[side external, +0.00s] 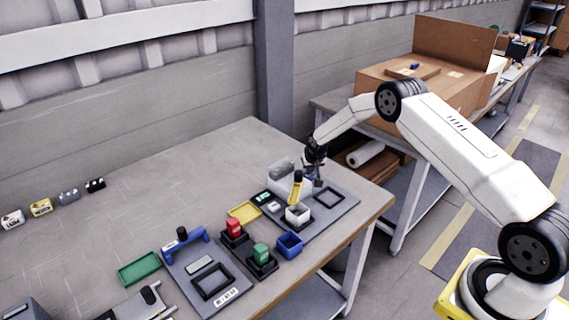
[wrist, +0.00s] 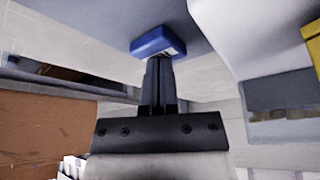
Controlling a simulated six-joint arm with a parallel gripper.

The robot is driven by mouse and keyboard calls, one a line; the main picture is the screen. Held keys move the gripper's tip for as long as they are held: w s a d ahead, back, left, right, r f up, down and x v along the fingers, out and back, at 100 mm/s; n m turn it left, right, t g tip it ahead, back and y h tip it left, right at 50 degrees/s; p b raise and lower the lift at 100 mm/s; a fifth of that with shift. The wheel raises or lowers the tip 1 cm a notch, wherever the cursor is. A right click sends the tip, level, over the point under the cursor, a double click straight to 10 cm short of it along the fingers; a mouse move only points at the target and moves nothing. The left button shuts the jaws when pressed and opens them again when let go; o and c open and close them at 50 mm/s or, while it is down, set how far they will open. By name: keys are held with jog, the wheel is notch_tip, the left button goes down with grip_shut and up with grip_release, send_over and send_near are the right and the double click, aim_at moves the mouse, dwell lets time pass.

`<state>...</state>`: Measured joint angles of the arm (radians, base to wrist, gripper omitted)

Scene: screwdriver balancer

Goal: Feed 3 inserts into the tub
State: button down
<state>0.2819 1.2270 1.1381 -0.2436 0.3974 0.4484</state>
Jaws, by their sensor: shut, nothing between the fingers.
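My gripper (side external: 318,181) is over the grey board at the right end of the bench, its fingers pointing down. In the wrist view its fingers (wrist: 158,82) are shut, with nothing held between them. A blue block (wrist: 158,42) with a pale end shows just beyond the fingertips; I cannot tell whether they touch it. A small white open tub (side external: 298,217) stands on the board below a yellow upright tool (side external: 296,187). No insert can be told for certain.
A blue open bin (side external: 289,244), a yellow tray (side external: 244,213), and red (side external: 234,228) and green (side external: 261,253) items on black bases stand left and in front. A green tray (side external: 139,269) lies farther left. The back middle of the bench (side external: 190,180) is clear.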

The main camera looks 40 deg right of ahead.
dwell(0.7)
jog(key=shift+r, duration=3.4)
jog(key=shift+r, duration=0.1)
jog(key=shift+r, duration=2.9)
